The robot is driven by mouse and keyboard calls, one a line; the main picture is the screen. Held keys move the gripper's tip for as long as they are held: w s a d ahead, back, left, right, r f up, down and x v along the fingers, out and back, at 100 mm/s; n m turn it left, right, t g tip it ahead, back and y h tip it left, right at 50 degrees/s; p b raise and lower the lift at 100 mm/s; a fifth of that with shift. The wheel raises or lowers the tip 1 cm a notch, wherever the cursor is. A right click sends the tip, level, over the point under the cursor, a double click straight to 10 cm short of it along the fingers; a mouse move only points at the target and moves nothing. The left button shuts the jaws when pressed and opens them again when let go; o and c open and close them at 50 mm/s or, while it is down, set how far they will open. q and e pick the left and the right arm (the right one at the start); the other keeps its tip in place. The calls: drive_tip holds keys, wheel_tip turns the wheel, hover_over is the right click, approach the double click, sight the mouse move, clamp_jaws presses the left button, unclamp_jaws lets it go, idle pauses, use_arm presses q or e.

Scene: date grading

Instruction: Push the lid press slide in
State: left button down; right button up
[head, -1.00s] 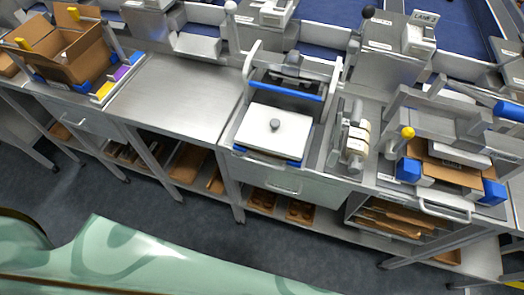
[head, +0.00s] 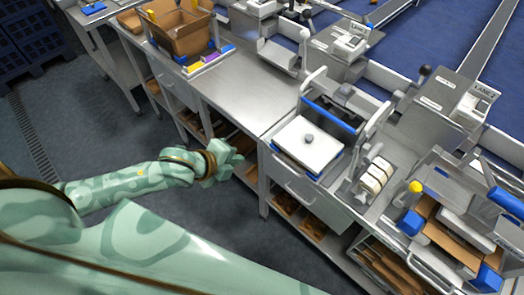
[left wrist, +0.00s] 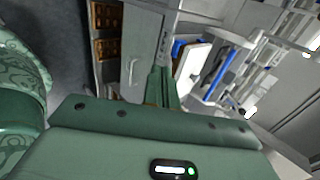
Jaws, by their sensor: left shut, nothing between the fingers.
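The lid press (head: 331,113) stands on the steel bench right of centre in the head view, with a blue crossbar between pale side arms. Its white plate with a grey knob, which looks like the slide (head: 304,150), sticks out at the front, above a drawer. The blue bar of the press also shows in the left wrist view (left wrist: 216,72), with the white plate (left wrist: 191,66) partly hidden. My left gripper (head: 238,156) is in front of the bench, left of the press and apart from it. Its fingers (left wrist: 162,85) are shut and empty. My right gripper is not in view.
A bare steel worktop (head: 243,92) lies left of the press. A cardboard box (head: 184,30) stands beyond it. The bench's front edge lies close to my left gripper.

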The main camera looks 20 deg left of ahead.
sight(298, 119)
use_arm(q)
drive_tip(key=b+x, duration=0.1)
drive_tip(key=x, duration=0.3)
drive_tip(key=w+r+b+x, duration=0.1)
drive_tip(key=x, duration=0.3)
drive_tip(key=w+r+b+x, duration=0.1)
drive_tip(key=x, duration=0.3)
drive_tip(key=shift+w+d+f+b, duration=0.2)
drive_tip(key=shift+d+f+b, duration=0.05)
drive_tip(key=shift+d+b, duration=0.05)
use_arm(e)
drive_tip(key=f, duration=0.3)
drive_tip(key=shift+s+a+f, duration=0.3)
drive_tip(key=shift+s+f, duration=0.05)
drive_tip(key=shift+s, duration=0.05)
use_arm(q)
drive_tip(key=shift+w, duration=0.1)
